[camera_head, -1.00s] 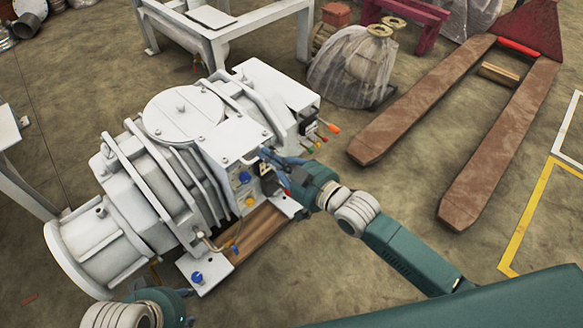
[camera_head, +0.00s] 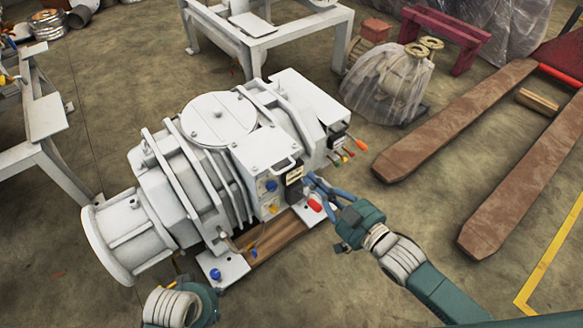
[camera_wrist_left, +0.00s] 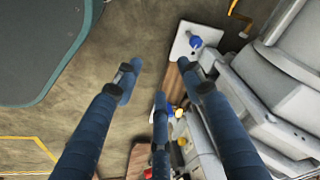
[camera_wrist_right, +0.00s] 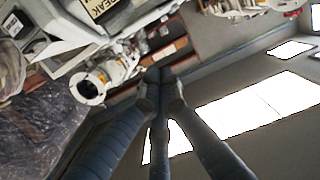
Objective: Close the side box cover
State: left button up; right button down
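The white side box (camera_head: 265,185) sits on the near side of the vacuum machine, with blue and yellow knobs and a dark labelled unit on its front. Its light grey cover (camera_head: 262,150), with a handle, lies over the top of the box; I cannot tell how fully it is closed. My right gripper (camera_head: 310,183) is just right of the box front, its fingertips together and empty in the right wrist view (camera_wrist_right: 155,82). My left gripper (camera_wrist_left: 160,82) is open and empty near the floor beside the machine's base; its fingers are mostly hidden in the head view.
The white vacuum machine (camera_head: 115,235) stands on a wooden pallet beam (camera_head: 285,235). A red knob (camera_head: 315,205) and several coloured levers (camera_head: 345,153) stick out nearby. A rusty pallet jack (camera_head: 465,120) lies to the right.

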jog(key=x, duration=0.3)
jog(key=f+b+x, duration=0.1)
jog(key=x, duration=0.2)
jog(key=f+b+x, duration=0.1)
jog(key=x, duration=0.2)
jog(key=shift+w+a+f, duration=0.1)
jog(key=shift+w+f, duration=0.05)
jog(key=shift+w, duration=0.05)
pick_arm(q)
jog(key=w+b+v, duration=0.1)
jog(key=v, duration=0.7)
jog(key=shift+s+a+r+t, duration=0.2)
jog(key=shift+r+t, duration=0.1)
jog(key=shift+r, duration=0.2)
pick_arm(e)
jog(key=shift+a+f, duration=0.15)
jog(key=shift+f, duration=0.8)
pick_arm(q)
jog(key=w+t, duration=0.1)
jog(key=w, duration=0.1)
jog(key=w+d+b, duration=0.1)
jog(key=w+t+b, duration=0.1)
jog(key=w, duration=0.1)
jog(key=shift+w+d+r+t+h, duration=0.15)
jog(key=shift+w+d+t+h, duration=0.15)
jog(key=shift+d, duration=0.1)
pick_arm(e)
jog(key=shift+f, duration=0.95)
